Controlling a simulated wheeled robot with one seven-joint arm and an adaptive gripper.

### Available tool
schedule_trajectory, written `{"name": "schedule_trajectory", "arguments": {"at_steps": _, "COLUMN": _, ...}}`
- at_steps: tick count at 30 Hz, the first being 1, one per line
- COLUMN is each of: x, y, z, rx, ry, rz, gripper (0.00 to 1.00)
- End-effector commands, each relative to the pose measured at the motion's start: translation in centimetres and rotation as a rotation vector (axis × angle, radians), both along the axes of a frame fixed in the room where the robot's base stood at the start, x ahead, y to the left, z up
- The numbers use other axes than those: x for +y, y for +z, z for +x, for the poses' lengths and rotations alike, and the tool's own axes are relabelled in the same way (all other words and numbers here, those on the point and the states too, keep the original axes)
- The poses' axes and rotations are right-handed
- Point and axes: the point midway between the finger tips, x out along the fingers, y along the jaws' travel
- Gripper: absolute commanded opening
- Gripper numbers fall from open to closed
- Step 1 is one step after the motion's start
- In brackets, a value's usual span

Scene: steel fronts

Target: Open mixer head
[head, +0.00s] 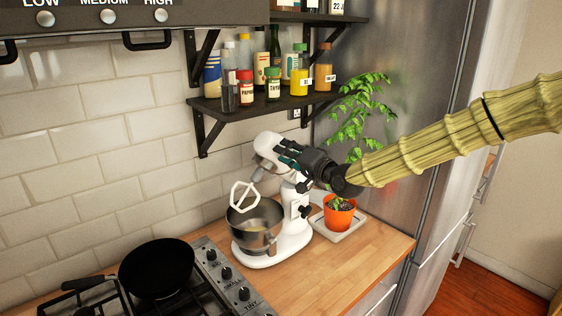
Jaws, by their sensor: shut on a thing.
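The white stand mixer (296,228) stands on the wooden counter against the tiled wall. Its head (265,146) is tilted up, with the white beater (244,195) hanging at an angle above the steel bowl (258,222). My gripper (290,156) reaches in from the right and is shut on the mixer head, at its side. The gripper covers part of the head and its hinge area, so the exact contact of the fingers is hidden.
A potted plant in an orange pot (339,217) stands right of the mixer, below my arm. A shelf (262,104) with spice jars is just above the head. A black pan (157,268) sits on the stove at left. The counter's front right (345,268) is clear.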

Motion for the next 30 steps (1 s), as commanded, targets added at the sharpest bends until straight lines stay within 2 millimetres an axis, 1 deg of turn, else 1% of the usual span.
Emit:
{"name": "schedule_trajectory", "arguments": {"at_steps": 1, "x": -0.6, "y": 0.2, "z": 0.3, "rx": 0.012, "ry": -0.004, "rz": 0.021, "gripper": 0.0}}
{"name": "schedule_trajectory", "arguments": {"at_steps": 9, "x": -2.1, "y": 1.0, "z": 1.4, "rx": 0.075, "ry": -0.002, "rz": 0.104, "gripper": 0.0}}
{"name": "schedule_trajectory", "arguments": {"at_steps": 17, "x": -2.9, "y": 1.5, "z": 2.1, "rx": 0.111, "ry": -0.002, "rz": 0.151, "gripper": 0.0}}
{"name": "schedule_trajectory", "arguments": {"at_steps": 21, "x": -2.9, "y": 1.4, "z": 2.0, "rx": 0.111, "ry": 0.0, "rz": 0.149, "gripper": 0.0}}
{"name": "schedule_trajectory", "arguments": {"at_steps": 22, "x": -2.8, "y": 1.4, "z": 2.0, "rx": 0.111, "ry": 0.0, "rz": 0.148, "gripper": 0.28}}
{"name": "schedule_trajectory", "arguments": {"at_steps": 25, "x": -2.8, "y": 1.4, "z": 2.0, "rx": 0.111, "ry": 0.0, "rz": 0.148, "gripper": 0.46}}
{"name": "schedule_trajectory", "arguments": {"at_steps": 26, "x": -2.8, "y": 1.5, "z": 2.0, "rx": 0.111, "ry": 0.0, "rz": 0.148, "gripper": 0.49}}
{"name": "schedule_trajectory", "arguments": {"at_steps": 30, "x": -2.8, "y": 1.5, "z": 2.0, "rx": 0.11, "ry": 0.0, "rz": 0.149, "gripper": 0.49}}
